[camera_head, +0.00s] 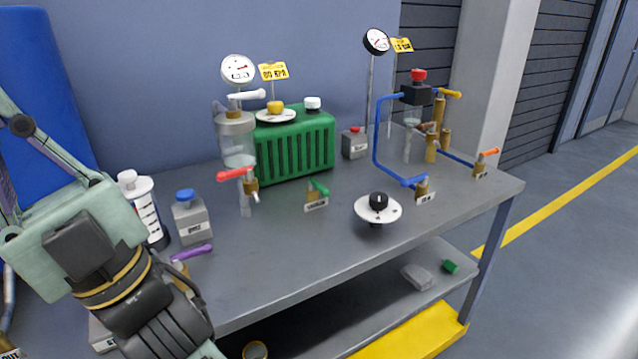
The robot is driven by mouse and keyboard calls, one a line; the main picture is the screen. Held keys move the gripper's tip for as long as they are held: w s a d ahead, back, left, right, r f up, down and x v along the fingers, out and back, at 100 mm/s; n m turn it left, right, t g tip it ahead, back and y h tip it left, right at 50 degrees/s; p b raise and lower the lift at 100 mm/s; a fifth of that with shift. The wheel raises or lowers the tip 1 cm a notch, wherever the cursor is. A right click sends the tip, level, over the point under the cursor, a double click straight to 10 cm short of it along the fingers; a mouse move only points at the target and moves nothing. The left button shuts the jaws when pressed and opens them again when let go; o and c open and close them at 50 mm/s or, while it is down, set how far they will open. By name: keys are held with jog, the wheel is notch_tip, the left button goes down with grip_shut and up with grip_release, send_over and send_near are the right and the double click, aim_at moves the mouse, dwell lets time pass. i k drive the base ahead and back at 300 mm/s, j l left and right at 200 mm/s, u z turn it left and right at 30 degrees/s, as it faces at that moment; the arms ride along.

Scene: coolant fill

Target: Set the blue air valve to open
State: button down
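The blue air valve (423,190) stands near the front right of the bench, with a brass body and a small label in front. Its blue handle (413,181) points left from the top of the body, close to the end of the bent blue pipe (376,140). I cannot tell from this view whether that handle position is open or closed. My gripper (180,325) is at the lower left, far from the valve. It is dark and seen from behind; its fingertips are hidden or cut off, so its opening does not show.
A round white dial with a black knob (378,201) stands just left of the valve. An orange-handled valve (485,158) is to its right. A green radiator (295,145), red (236,174), green (319,188) and purple (192,252) handles are further left. The front middle of the bench is clear.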

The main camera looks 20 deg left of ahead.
aim_at(423, 177)
jog(key=i+l, duration=0.2)
jog(key=i, duration=0.15)
jog(key=i+l, duration=0.15)
jog(key=i, duration=0.25)
jog(key=i+l, duration=0.2)
jog(key=i, duration=0.15)
